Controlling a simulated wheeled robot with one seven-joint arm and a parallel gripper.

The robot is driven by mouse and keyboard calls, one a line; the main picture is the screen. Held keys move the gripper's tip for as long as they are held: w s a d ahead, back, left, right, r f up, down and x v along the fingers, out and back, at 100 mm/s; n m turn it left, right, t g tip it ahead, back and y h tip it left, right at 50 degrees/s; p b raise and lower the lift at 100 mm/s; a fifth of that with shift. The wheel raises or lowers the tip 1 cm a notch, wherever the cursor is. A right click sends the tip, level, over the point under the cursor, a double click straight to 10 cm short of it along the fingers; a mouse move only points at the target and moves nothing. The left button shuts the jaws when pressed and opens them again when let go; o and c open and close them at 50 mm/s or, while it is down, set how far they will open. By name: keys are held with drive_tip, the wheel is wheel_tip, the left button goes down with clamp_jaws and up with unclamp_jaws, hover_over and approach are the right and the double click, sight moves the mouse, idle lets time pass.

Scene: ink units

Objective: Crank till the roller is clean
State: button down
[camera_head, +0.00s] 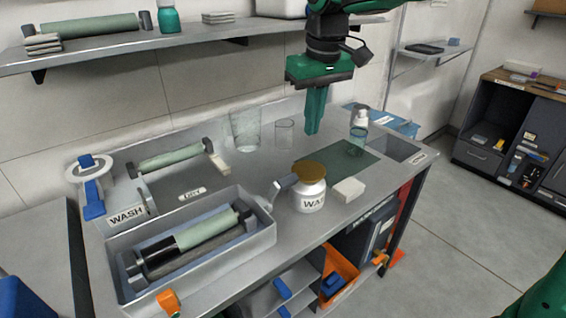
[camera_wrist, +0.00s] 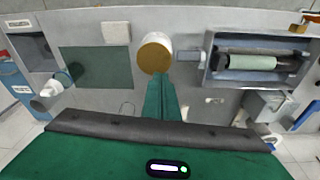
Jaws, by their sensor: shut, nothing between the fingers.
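A roller (camera_head: 207,230) lies in a grey metal trough (camera_head: 262,243) at the front left of the bench. Its sleeve is pale green with a black band at the left end; a dark shaft lies in front of it. In the wrist view the roller (camera_wrist: 252,63) shows at right, pale green between dark parts. A dark crank-like handle (camera_head: 285,184) sticks out at the trough's right end. An orange knob (camera_head: 168,301) is at the front left end. My gripper (camera_head: 312,131) is shut and empty above the back of the bench, well apart from the trough; its fingers show in the wrist view (camera_wrist: 161,82).
A white jar (camera_head: 309,198) with a brown lid stands right of the trough, beside a white block (camera_head: 349,190). A pump bottle (camera_head: 358,135) and clear beakers (camera_head: 245,130) stand farther back. Behind the trough a second roller (camera_head: 171,158) sits near WASH and DRY labels.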

drive_tip(key=r+n, duration=0.1)
drive_tip(key=n, duration=0.1)
hover_over(290, 179)
drive_tip(key=w+a, duration=0.3)
drive_tip(key=w, duration=0.1)
wheel_tip(290, 179, down, 11)
drive_tip(key=s+d, duration=0.1)
drive_tip(key=s, duration=0.1)
drive_tip(key=shift+d+y, duration=0.3)
drive_tip(key=shift+s+d+f, duration=0.25)
drive_tip(key=shift+s+d, duration=0.2)
drive_tip(key=shift+s, duration=0.2)
drive_tip(key=shift+s+d+f, duration=0.25)
drive_tip(key=shift+s+d, duration=0.15)
drive_tip(key=shift+s, duration=0.2)
wheel_tip(290, 179, up, 11)
drive_tip(key=s+d, duration=0.1)
drive_tip(key=shift+s+r, duration=0.2)
